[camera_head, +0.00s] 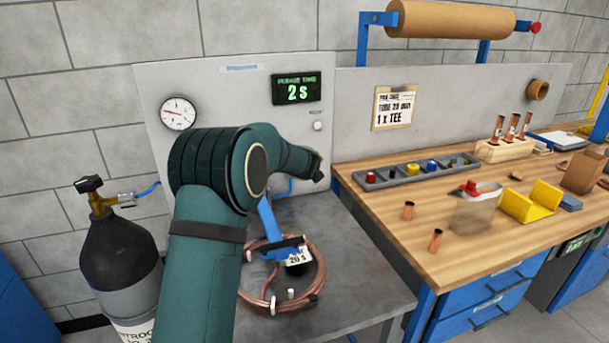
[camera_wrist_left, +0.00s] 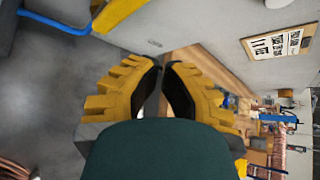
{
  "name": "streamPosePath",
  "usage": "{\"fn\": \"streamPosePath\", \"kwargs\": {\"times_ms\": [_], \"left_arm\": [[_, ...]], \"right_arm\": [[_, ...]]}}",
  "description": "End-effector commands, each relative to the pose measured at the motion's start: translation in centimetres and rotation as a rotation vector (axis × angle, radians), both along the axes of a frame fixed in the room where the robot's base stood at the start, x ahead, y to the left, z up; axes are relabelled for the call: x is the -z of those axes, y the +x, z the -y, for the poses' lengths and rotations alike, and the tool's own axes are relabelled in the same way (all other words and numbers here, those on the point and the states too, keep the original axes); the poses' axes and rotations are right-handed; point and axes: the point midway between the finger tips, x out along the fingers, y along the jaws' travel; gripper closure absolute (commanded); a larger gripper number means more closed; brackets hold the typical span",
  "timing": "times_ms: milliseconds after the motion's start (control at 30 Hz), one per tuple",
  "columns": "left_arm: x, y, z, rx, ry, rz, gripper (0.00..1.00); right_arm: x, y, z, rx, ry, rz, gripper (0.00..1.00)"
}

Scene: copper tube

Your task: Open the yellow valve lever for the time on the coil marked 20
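The yellow lever (camera_wrist_left: 116,12) shows at the top edge of the left wrist view, next to a blue pipe or hose (camera_wrist_left: 54,23). In the head view my arm hides the valve. My left gripper (camera_wrist_left: 162,66) has yellow fingers with black pads that nearly meet at the tips, with nothing between them. It is apart from the lever. In the head view the gripper end is mostly hidden behind my green arm. The copper coil (camera_head: 312,285) lies on the grey table with a white tag (camera_head: 298,258) reading 20 S. My right gripper is not in view.
A green display (camera_head: 297,90) on the panel reads 2 S, beside a round gauge (camera_head: 178,113). A dark gas cylinder (camera_head: 118,262) stands at left. The wooden bench (camera_head: 390,240) at right holds a parts tray (camera_head: 405,178), a jar (camera_head: 474,212) and copper pieces.

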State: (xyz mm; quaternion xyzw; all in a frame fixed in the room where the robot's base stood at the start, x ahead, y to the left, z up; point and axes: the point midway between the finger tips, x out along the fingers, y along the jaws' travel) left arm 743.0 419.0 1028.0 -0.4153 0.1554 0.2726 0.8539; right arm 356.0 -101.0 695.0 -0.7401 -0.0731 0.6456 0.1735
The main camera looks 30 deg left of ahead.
Motion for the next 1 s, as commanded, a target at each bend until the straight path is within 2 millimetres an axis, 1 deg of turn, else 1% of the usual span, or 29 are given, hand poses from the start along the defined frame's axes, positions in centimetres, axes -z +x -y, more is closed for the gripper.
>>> {"fn": "streamPosePath", "kwargs": {"times_ms": [100, 233, 400, 600, 1000], "left_arm": [[0.1, -1.5, -0.1, -0.005, -0.005, -0.002, 1.0], [0.0, -2.8, 0.4, -0.002, -0.001, 0.001, 1.0], [0.1, -4.5, 0.8, -0.001, -0.002, 0.001, 1.0], [0.0, -5.0, 1.1, 0.001, 0.0, 0.002, 1.0], [0.1, -5.0, 1.1, 0.001, -0.001, 0.0, 1.0]], "right_arm": [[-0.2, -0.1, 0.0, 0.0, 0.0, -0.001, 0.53], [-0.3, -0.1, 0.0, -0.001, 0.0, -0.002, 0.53], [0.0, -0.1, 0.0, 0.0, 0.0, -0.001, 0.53], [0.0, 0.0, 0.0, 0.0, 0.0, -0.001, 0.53], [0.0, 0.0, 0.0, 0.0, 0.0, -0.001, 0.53]]}}
